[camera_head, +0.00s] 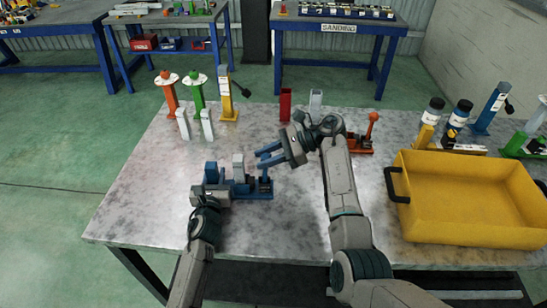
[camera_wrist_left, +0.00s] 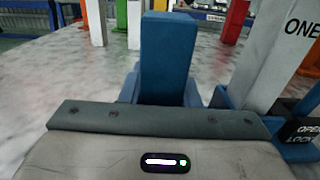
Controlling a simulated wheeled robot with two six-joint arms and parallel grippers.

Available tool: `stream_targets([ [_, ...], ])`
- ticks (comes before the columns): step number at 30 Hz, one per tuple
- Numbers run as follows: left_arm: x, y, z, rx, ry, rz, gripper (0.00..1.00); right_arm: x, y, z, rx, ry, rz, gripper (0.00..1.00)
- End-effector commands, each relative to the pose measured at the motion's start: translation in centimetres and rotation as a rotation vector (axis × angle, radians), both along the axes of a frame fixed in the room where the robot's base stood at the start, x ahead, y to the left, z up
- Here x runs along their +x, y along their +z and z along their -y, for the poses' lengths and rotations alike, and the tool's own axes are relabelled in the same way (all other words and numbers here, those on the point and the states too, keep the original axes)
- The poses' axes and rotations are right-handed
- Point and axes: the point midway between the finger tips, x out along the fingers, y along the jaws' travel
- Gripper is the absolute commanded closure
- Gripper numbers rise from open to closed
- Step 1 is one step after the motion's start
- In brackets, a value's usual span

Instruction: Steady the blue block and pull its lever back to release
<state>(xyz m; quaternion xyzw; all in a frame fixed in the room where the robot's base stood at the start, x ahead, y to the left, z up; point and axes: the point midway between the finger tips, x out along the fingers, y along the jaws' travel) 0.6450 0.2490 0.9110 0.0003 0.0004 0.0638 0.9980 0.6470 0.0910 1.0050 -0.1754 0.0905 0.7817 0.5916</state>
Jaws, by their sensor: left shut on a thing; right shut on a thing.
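The blue block (camera_head: 243,190) sits on the metal table, with a pale upright post (camera_head: 239,168) in its middle. My left gripper (camera_head: 211,184) is shut on the blue upright at the block's left end; this blue upright (camera_wrist_left: 168,60) stands straight ahead in the left wrist view. The lever (camera_head: 264,172) is at the block's right end, mostly hidden by my right gripper. My right gripper (camera_head: 270,156) is shut on the lever, reaching in from the right. In the left wrist view a label (camera_wrist_left: 303,133) reading "OPEN" and "LOCK" shows at the right.
A yellow bin (camera_head: 470,225) with black handles stands at the right. A red-orange lever block (camera_head: 358,144) is behind my right arm. Orange (camera_head: 169,95), green (camera_head: 197,95) and yellow (camera_head: 227,95) posts stand at the back left. The table's front left is clear.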

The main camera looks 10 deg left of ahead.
Motion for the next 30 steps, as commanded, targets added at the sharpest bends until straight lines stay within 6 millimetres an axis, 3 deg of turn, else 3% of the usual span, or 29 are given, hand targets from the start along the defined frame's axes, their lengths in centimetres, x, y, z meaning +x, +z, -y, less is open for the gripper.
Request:
stream_targets([
  [6, -0.04, -0.02, 0.19, -0.004, -0.004, 0.002, 1.00, -0.13, 0.06, -0.95, 0.005, 0.000, 0.000, 1.00],
  [22, -0.03, 0.05, 0.24, -0.003, -0.005, 0.004, 1.00, -0.18, -0.04, -1.20, 0.004, -0.001, -0.002, 1.00],
  [23, -0.03, 0.05, 0.24, -0.003, -0.005, 0.004, 1.00, -0.18, -0.04, -1.20, 0.005, -0.001, -0.002, 0.65],
  [24, -0.02, 0.06, 0.23, -0.003, -0.005, 0.004, 1.00, -0.18, -0.03, -1.20, 0.004, -0.001, -0.002, 0.57],
  [26, -0.02, 0.06, 0.19, -0.004, -0.004, 0.003, 1.00, -0.16, -0.04, -1.14, 0.003, -0.001, -0.001, 0.49],
  [30, 0.00, 0.06, 0.12, -0.003, -0.003, 0.003, 1.00, -0.14, -0.05, -1.03, 0.001, -0.001, -0.001, 0.49],
])
